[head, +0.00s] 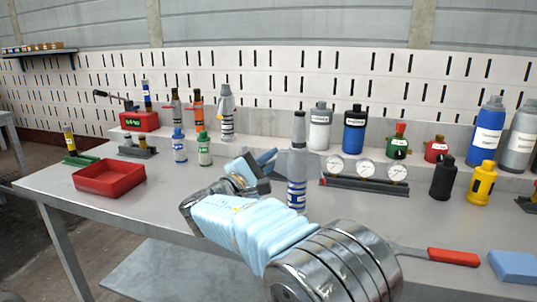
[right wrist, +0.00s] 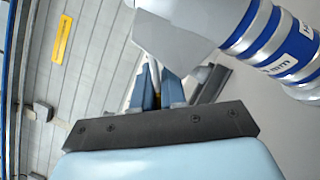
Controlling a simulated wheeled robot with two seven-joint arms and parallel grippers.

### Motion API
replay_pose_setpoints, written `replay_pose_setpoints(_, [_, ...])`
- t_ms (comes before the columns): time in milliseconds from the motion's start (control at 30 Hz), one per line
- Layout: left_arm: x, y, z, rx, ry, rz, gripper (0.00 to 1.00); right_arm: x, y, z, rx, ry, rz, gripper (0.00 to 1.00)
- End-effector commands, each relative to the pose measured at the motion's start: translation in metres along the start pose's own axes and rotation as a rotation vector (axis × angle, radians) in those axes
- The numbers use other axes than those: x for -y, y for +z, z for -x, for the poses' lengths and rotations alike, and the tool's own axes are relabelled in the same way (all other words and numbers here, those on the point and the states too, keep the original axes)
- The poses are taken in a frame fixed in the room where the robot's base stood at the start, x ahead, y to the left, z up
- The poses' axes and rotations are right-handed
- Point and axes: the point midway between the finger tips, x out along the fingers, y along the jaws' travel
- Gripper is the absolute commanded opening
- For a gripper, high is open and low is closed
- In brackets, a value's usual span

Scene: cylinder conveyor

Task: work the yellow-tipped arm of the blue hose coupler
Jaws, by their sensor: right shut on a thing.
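The blue hose coupler (head: 297,192) stands upright on the bench near the middle, a grey cylinder with blue and white bands, a dark top and grey angular plates at its sides. It also shows large and tilted in the right wrist view (right wrist: 281,57). My right gripper (head: 268,160) is at its left side, with its blue fingers shut at the grey side piece. In the right wrist view the fingertips (right wrist: 160,75) are partly hidden behind that grey piece (right wrist: 175,38). No yellow tip can be made out on the coupler. My left gripper is not in view.
A red tray (head: 110,190) and small bottles stand left. A gauge panel (head: 365,186), a black bottle (head: 443,180) and a yellow one (head: 481,184) stand right. A red-handled tool (head: 453,257) and blue block (head: 513,265) lie at front right. Several bottles line the back ledge.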

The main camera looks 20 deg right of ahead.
Motion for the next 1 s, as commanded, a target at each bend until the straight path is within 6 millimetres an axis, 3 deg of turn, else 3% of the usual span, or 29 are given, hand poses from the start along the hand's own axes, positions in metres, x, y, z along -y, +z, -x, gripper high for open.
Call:
replay_pose_setpoints(500, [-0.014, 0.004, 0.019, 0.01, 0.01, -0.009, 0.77, 0.016, 0.005, -0.002, -0.002, 0.16, 0.39, 0.0])
replay_pose_setpoints(1000, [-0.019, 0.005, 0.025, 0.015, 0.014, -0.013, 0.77, 0.022, 0.006, -0.002, -0.002, 0.216, 0.52, 0.0])
